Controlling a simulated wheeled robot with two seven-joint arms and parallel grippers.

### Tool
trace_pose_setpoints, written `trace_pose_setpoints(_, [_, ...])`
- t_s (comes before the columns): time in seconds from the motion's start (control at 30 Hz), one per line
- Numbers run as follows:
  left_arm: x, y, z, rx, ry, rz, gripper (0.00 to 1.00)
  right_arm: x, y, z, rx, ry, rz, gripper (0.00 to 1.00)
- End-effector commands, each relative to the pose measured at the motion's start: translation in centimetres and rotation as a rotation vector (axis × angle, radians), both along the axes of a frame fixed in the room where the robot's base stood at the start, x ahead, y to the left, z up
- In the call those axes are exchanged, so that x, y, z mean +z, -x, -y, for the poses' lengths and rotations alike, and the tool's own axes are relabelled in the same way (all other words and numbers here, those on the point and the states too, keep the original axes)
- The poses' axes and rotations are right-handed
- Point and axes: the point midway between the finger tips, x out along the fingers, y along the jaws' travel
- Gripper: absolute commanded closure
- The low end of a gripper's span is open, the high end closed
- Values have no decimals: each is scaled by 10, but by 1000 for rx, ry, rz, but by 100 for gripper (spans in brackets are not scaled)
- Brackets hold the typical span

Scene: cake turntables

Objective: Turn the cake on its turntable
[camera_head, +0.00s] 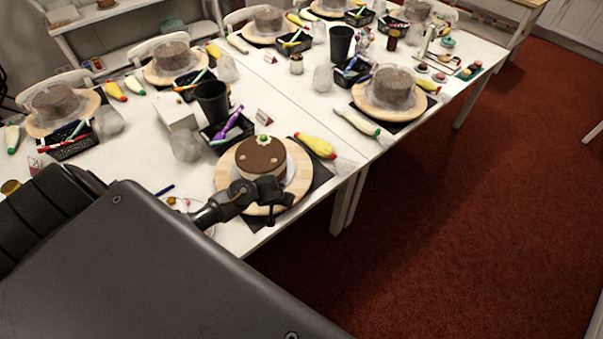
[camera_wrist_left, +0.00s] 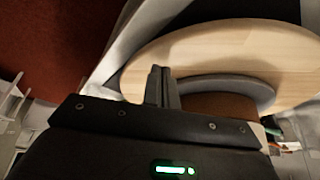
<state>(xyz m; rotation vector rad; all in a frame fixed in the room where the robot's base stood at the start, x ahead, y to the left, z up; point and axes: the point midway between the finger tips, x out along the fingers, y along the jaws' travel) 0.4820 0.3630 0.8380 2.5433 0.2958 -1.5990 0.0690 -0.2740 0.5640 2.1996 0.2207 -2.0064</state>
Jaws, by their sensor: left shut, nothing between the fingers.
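The cake (camera_head: 262,153) is round, brown on top with a paler side and a green-and-white decoration. It sits on a light wooden turntable (camera_head: 228,172) near the table's front edge. My left gripper (camera_head: 272,197) is shut and empty at the near side of the turntable, in front of the cake, hiding part of both. In the left wrist view my closed fingers (camera_wrist_left: 162,86) overlap the wooden turntable (camera_wrist_left: 200,48), beside a grey disc edge (camera_wrist_left: 238,86) and the brown cake (camera_wrist_left: 226,105). I cannot tell whether they touch the turntable. My right gripper is out of view.
A dark mat (camera_head: 318,180) lies under the turntable. A piping bag (camera_head: 316,146) lies to the right; a black tool tray (camera_head: 228,130) and black cup (camera_head: 212,102) stand behind. Other cakes on turntables (camera_head: 419,106) line the tables. Red floor (camera_head: 470,220) is clear at right.

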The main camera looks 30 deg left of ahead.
Motion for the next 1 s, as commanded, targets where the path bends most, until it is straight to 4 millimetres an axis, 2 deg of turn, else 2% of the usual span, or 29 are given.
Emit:
trace_pose_setpoints(0.17, [19,0,0,-1,0,2,100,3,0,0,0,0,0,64])
trace_pose_setpoints(0.47, [20,3,-2,0,-1,0,100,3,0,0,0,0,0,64])
trace_pose_setpoints(0.8, [20,61,-36,0,-2,-1,100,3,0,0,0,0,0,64])
trace_pose_setpoints(1.0, [21,69,-42,0,0,3,100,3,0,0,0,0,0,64])
